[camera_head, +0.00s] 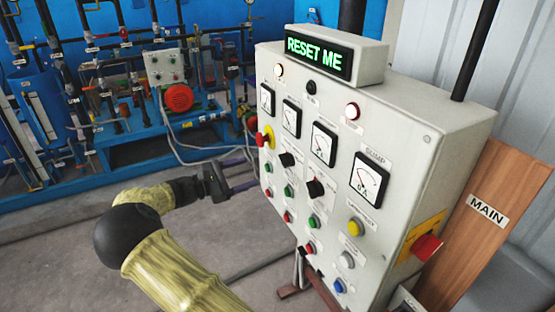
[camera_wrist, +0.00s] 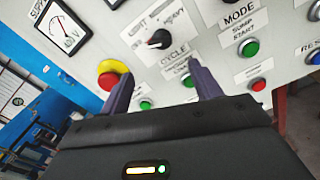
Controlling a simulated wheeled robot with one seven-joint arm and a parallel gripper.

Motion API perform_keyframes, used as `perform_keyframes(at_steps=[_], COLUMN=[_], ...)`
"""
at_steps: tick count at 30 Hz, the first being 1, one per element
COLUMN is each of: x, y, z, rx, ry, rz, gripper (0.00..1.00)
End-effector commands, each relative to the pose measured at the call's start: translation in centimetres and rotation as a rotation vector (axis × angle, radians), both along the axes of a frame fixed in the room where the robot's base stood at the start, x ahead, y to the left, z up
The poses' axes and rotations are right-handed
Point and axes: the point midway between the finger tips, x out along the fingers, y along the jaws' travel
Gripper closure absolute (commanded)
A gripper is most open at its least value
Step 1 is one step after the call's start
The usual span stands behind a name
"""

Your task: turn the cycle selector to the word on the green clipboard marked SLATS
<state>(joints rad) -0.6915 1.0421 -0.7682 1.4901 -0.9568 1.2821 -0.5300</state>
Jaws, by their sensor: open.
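The cycle selector (camera_wrist: 159,39) is a black knob on the control panel, above a label reading CYCLE in the wrist view. Words by it include HEAVY and one that seems to read LIGHT. I cannot tell which word it points at. In the head view it appears to be the upper left black knob (camera_head: 287,159). My gripper (camera_head: 254,172) is open and empty, off the panel's left side. In the wrist view its fingers (camera_wrist: 160,72) stand apart, below the knob in the picture, with no visible contact. No green clipboard marked SLATS is in view.
The panel (camera_head: 400,110) carries a RESET ME display (camera_head: 318,54), gauges, coloured buttons and a second black knob (camera_head: 315,187). A yellow-and-red stop button (camera_wrist: 112,73) is near my left finger. A brown board marked MAIN (camera_head: 500,190) stands right. Blue pipework is behind.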

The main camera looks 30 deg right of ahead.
Motion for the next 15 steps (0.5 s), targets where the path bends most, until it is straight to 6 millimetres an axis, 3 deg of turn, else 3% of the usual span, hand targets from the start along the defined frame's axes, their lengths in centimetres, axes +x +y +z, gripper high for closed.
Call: perform_keyframes(at_steps=[15], x=[0.2], y=[-9.3], z=[0.3], rx=[-0.002], ry=[0.003], rz=[-0.004], gripper=[0.36])
